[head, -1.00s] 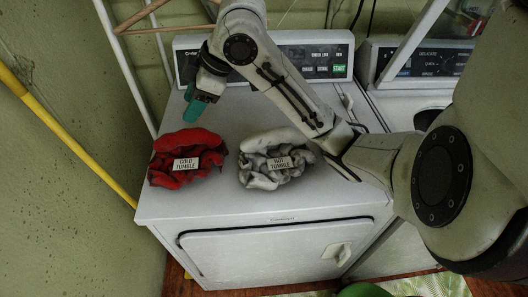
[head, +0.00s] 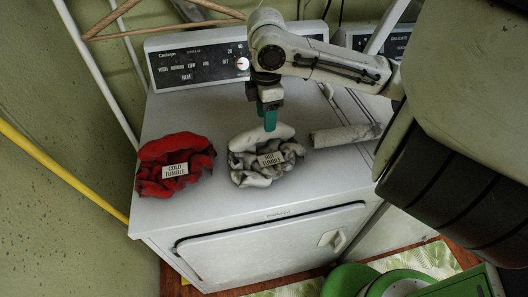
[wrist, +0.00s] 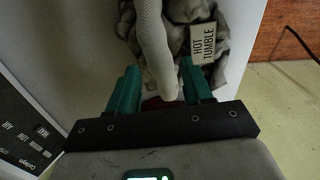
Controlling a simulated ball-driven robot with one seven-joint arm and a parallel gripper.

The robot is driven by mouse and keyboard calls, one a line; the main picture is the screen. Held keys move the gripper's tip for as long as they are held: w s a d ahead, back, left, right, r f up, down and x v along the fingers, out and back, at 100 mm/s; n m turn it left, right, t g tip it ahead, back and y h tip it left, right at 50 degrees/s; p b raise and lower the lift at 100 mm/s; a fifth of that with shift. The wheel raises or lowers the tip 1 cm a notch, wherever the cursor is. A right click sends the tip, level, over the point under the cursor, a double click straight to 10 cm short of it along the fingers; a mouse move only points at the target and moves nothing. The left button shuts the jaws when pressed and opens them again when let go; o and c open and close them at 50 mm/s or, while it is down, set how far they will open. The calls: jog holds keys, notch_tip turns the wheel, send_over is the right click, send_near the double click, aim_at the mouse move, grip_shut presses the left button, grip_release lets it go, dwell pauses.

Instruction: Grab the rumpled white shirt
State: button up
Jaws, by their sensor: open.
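The rumpled white shirt (head: 262,165) lies on the white dryer top with a card reading "HOT TUMBLE" on it. My gripper (head: 269,122) points down at the shirt's back edge, its teal fingers at or just above the raised fold there. In the wrist view the fingers (wrist: 160,84) are apart, and a pale rolled part of the white shirt (wrist: 153,45) reaches between them. I cannot tell whether they touch it. A rumpled red shirt (head: 175,150) with a "COLD TUMBLE" card lies to the left, apart from the white one.
The dryer (head: 225,210) has a control panel (head: 205,62) along its back. A grey-white cylinder (head: 345,135) lies right of the white shirt. A white rack leans at the left by a yellow pole (head: 60,170). A green object (head: 350,280) stands on the floor.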

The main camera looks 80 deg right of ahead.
aim_at(265, 147)
jog(key=shift+w+f+p, duration=0.15)
jog(key=shift+f+p, duration=0.1)
jog(key=shift+f, duration=1.2)
jog(key=shift+w+f+p, duration=0.1)
jog(key=shift+f+p, duration=0.1)
jog(key=shift+f, duration=1.2)
grip_shut()
